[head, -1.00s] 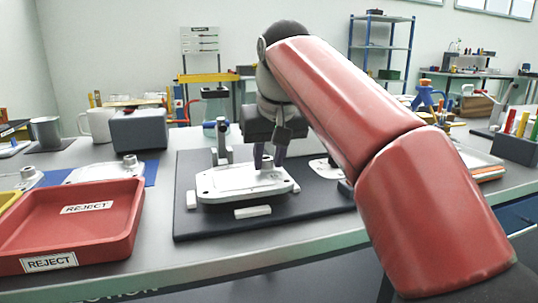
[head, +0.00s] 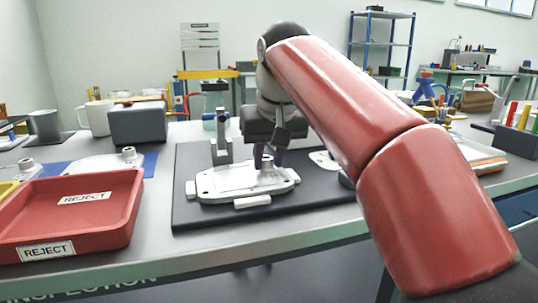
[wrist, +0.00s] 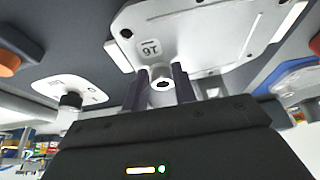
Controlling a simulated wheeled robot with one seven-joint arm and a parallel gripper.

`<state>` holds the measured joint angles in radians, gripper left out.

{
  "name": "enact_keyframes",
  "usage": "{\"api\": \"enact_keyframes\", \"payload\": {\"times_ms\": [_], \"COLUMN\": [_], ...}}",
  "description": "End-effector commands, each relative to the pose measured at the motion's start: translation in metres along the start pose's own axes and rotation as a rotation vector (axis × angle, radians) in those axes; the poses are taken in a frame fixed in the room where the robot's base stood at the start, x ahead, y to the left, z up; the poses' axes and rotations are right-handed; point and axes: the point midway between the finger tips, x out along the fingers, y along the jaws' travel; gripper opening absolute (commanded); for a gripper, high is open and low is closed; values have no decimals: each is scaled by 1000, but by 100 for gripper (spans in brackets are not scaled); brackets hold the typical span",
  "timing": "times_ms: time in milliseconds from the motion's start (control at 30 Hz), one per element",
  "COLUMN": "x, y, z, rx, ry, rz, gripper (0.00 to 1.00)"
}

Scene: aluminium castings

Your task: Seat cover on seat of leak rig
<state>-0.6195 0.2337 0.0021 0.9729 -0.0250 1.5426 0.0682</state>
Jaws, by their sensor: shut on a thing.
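The cover (head: 235,181) is a pale cast plate with rounded corners and a raised boss. My gripper (head: 268,160) is shut on that boss, with one dark finger on each side of it in the wrist view (wrist: 160,88). The cover (wrist: 190,45) looks level and sits low over the dark plate of the leak rig (head: 320,205), among small white locating blocks (head: 252,202). Its front edge is close behind the front block. The seat is hidden under the cover, and I cannot tell whether the cover touches it.
A grey upright clamp (head: 222,150) stands behind the cover. A pale flat piece with a knob (wrist: 70,92) lies on the plate beside it. The red reject tray (head: 120,220) is at left, near a grey box (head: 138,122). Bare bench shows between tray and rig.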

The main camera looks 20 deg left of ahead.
Motion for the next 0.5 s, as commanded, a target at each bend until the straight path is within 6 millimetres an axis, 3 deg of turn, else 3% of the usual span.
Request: {"api": "enact_keyframes", "payload": {"times_ms": [33,67,233,500], "x": [1,1,1,1], "y": [0,0,0,0], "z": [1,1,0,1], "rx": [0,0,0,0], "ry": [2,2,1,-1], "rz": [0,0,0,0], "gripper": [0,28,51,53]}}
